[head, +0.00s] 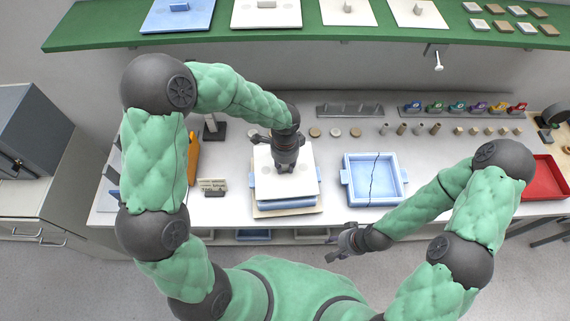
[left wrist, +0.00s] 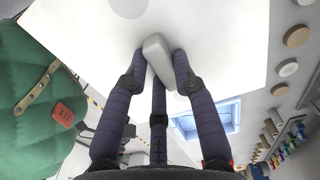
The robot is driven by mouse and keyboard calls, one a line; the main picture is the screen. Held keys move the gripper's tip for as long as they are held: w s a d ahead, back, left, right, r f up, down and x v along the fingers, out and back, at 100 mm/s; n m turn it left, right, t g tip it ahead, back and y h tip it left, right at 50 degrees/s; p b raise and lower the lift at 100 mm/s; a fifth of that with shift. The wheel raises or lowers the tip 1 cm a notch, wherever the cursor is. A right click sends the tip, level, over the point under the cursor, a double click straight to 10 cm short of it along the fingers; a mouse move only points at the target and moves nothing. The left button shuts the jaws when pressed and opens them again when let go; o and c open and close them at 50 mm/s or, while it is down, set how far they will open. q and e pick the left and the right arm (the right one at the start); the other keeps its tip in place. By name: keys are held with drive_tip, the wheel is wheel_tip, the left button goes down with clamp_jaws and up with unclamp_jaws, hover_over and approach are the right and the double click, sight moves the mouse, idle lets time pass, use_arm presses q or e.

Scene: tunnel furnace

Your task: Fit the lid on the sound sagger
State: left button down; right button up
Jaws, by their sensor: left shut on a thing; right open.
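My left gripper (head: 285,164) is shut on the grey-white knob (left wrist: 157,56) of a square white lid (head: 306,181). The lid fills much of the left wrist view (left wrist: 225,45). It lies over a light-blue sagger (head: 290,204) on the bench and hides its opening; I cannot tell whether it rests on the rim or hangs just above. A second light-blue sagger (head: 347,190), open and empty, stands to the right with a dark crack across it. My right gripper (head: 343,243) is open and empty, in front of the bench edge.
The covered sagger stands on a cream slab (head: 262,213). A green shelf (head: 300,36) above holds several lids. Small discs, cylinders and coloured tags line the bench's back. A red tray (head: 548,178) is at the right, a small sign (head: 212,186) at the left.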

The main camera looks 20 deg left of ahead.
sight(285, 170)
use_arm(q)
drive_tip(key=shift+f, duration=0.1)
drive_tip(key=shift+f+b, duration=1.15)
drive_tip(key=shift+f, duration=0.15)
drive_tip(key=shift+f+b, duration=0.5)
drive_tip(key=shift+f, duration=0.15)
drive_tip(key=c, duration=0.9)
unclamp_jaws()
drive_tip(key=shift+c, duration=0.2)
wheel_tip(285, 170, up, 12)
